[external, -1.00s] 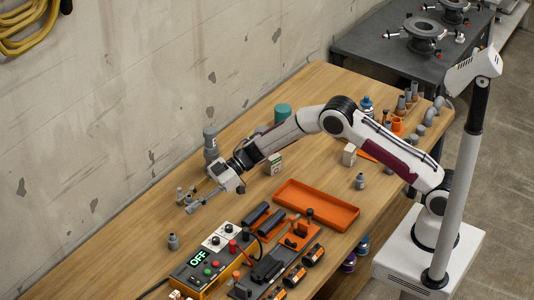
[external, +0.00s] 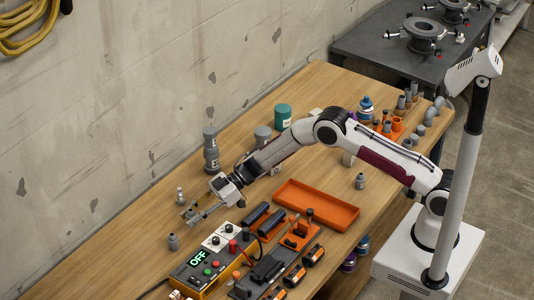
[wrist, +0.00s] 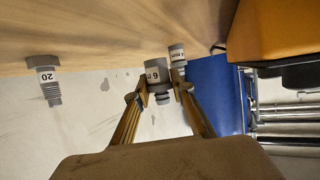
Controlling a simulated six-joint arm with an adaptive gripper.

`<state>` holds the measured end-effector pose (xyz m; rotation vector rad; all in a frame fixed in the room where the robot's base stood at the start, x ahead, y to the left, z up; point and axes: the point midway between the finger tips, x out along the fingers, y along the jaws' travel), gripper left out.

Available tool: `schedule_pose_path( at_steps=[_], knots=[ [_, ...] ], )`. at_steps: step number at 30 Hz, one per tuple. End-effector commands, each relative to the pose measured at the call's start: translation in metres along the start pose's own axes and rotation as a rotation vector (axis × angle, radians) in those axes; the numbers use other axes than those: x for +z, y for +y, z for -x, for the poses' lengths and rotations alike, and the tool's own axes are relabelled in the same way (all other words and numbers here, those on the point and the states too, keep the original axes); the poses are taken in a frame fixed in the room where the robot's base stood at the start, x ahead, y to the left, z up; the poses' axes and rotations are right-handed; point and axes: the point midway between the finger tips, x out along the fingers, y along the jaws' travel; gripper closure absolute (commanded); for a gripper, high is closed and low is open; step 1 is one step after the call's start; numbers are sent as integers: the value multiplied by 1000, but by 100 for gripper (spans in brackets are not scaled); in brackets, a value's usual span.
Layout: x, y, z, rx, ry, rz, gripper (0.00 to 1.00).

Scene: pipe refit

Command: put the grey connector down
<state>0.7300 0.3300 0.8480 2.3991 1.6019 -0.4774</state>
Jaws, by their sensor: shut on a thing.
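My gripper (external: 192,214) is low over the left part of the wooden bench. In the wrist view my gripper (wrist: 158,96) has its two fingers on either side of a grey connector (wrist: 158,74) with a white label, and is shut on it. The connector is small and partly hidden by the gripper in the external view. I cannot tell whether its end touches the bench.
A labelled grey connector (wrist: 178,58) shows just beyond the held one; another, marked 20 (wrist: 46,82), is to the left. In the external view, connectors stand behind (external: 180,196) and in front (external: 173,242) of my gripper. The OFF control box (external: 212,262) is close by.

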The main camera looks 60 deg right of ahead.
Motion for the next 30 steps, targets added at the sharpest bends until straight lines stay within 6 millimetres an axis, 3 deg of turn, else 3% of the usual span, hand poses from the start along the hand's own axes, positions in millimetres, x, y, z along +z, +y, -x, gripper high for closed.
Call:
schedule_pose_path(
  at_steps=[8,24,25,26,30],
  knots=[
    [23,0,-10,0,0,-1,98],
    [29,0,-12,0,0,-1,98],
    [28,0,-12,0,0,-1,69],
    [28,0,-12,0,0,-1,61],
    [28,0,-12,0,0,-1,60]
  ],
)
